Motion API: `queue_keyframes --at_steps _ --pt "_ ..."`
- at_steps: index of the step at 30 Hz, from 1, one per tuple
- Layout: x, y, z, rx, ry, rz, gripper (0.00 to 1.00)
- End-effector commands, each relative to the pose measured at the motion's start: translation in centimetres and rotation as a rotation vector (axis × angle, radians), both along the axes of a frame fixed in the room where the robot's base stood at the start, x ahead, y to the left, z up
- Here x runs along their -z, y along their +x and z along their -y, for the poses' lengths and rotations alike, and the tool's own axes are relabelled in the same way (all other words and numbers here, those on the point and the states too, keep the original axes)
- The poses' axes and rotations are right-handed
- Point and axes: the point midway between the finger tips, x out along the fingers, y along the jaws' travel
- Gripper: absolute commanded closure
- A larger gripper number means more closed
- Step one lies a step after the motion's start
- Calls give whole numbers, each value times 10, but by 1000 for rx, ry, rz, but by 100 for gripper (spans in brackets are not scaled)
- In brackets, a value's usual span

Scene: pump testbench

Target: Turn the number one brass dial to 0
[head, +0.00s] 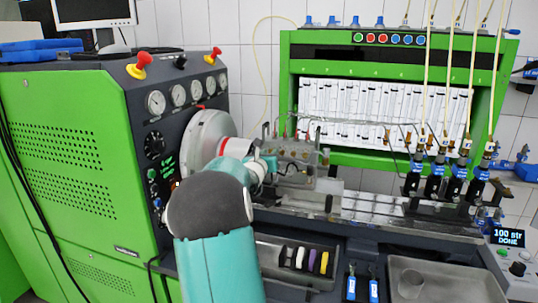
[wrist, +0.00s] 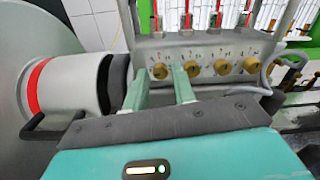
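The pump block (wrist: 210,52) carries a row of several brass dials on its front face. The leftmost brass dial (wrist: 160,71), which I take as number one, appears between my fingertips. My gripper (wrist: 162,72) is open, with one pale green finger on each side of that dial in the picture. I cannot tell whether the fingers reach around it or stop short, and no contact is clear. The second brass dial (wrist: 193,69) is just right of my right finger. The dial settings are too small to read. In the head view my arm partly hides the pump block (head: 297,150).
A grey cylinder with a red band (wrist: 68,88) stands close left of my gripper. More brass dials (wrist: 222,67) continue to the right. In the head view, a tray of coloured pieces (head: 262,262) and a grey bin with a cup (head: 455,280) lie in front.

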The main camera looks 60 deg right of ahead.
Motion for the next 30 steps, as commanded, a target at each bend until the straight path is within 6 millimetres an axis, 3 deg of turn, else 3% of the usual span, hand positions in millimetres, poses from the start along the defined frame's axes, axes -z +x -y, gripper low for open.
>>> queue_keyframes --at_steps 10,14,30 --pt "0 1 5 0 1 0 74" --pt "0 1 5 0 1 0 99" --pt "0 0 5 0 15 101 100"
